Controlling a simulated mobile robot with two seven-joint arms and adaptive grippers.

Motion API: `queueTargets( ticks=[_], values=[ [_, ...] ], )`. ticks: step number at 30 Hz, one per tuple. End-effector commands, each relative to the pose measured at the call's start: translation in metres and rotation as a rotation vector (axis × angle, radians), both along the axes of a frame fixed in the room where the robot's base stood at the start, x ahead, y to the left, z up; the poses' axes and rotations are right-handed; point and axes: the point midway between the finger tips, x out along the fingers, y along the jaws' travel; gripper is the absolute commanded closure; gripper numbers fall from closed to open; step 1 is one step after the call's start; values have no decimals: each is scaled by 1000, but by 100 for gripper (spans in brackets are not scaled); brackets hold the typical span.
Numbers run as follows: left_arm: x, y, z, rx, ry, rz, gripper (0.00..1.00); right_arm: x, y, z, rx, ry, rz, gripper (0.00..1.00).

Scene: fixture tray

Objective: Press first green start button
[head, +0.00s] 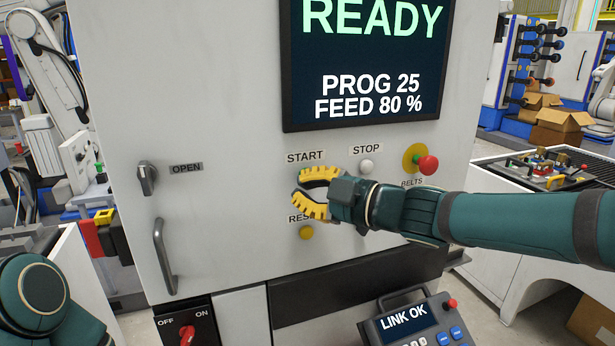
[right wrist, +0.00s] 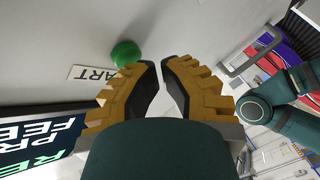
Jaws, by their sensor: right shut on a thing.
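The green start button (right wrist: 126,54) shows on the grey machine panel, beside the tip of one finger in the right wrist view. In the head view only a sliver of it (head: 304,169) shows under the START label (head: 305,157); the yellow-padded fingers hide the rest. My right gripper (head: 297,193) is in front of the panel just below that label. Its fingers are drawn in with a narrow gap at the tips, and I cannot make out what it is shut on. I cannot tell whether a finger touches the button. My left gripper is out of view.
A white stop button (head: 366,166), a red mushroom button (head: 428,165) and a yellow reset button (head: 306,232) are close by. A door handle (head: 165,256) and a knob (head: 147,178) stick out at left. A screen (head: 362,60) reading READY is above, a pendant (head: 410,318) below.

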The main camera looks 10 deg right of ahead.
Motion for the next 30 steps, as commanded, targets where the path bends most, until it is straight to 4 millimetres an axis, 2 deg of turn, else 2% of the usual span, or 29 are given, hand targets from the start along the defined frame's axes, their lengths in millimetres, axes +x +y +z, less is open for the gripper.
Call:
queueTargets(
  ticks=[30],
  values=[
    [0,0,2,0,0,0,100,8,2,0,0,0,0,100]
  ],
)
